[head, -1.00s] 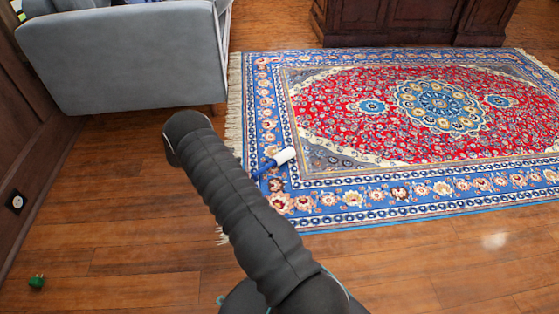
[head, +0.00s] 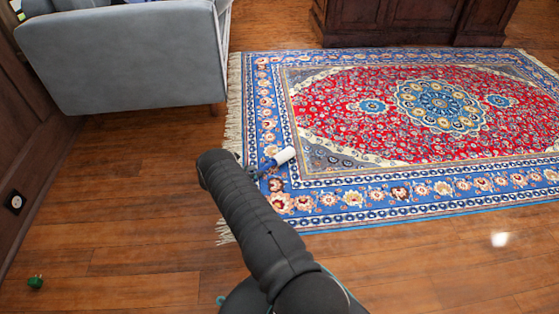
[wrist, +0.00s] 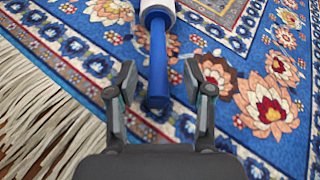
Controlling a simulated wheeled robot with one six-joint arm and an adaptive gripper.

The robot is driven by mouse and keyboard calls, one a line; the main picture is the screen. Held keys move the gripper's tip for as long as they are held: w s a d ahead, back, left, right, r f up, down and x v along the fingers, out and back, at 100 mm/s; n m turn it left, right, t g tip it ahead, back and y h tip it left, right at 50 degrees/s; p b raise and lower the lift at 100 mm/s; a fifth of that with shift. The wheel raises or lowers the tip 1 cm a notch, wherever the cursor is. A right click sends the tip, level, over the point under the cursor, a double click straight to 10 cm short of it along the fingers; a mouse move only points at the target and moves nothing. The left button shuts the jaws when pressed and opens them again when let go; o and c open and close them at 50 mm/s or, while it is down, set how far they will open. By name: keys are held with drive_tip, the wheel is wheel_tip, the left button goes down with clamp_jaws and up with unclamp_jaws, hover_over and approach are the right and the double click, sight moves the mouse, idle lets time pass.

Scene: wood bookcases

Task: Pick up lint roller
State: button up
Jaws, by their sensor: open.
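The lint roller (head: 284,156) lies on the patterned rug near its left edge, with a white roll and a blue handle. In the wrist view its blue handle (wrist: 158,62) points toward me, between the fingers in the picture, and the white roll is cut off at the top edge. My gripper (wrist: 159,85) is open, with one finger on each side of the handle and visible gaps on both sides. I cannot tell how far above the rug the fingers are.
The red and blue rug (head: 440,150) has a pale fringe (wrist: 40,115) on its left side. A grey sofa (head: 120,60) stands at the upper left. A dark wood cabinet (head: 410,22) stands at the back. A green plug-like object (head: 35,282) lies on the clear wood floor at left.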

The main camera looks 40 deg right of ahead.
sight(264, 168)
drive_tip(key=shift+x, duration=2.95)
drive_tip(key=shift+w+r, duration=0.15)
drive_tip(key=shift+r, duration=0.05)
clamp_jaws()
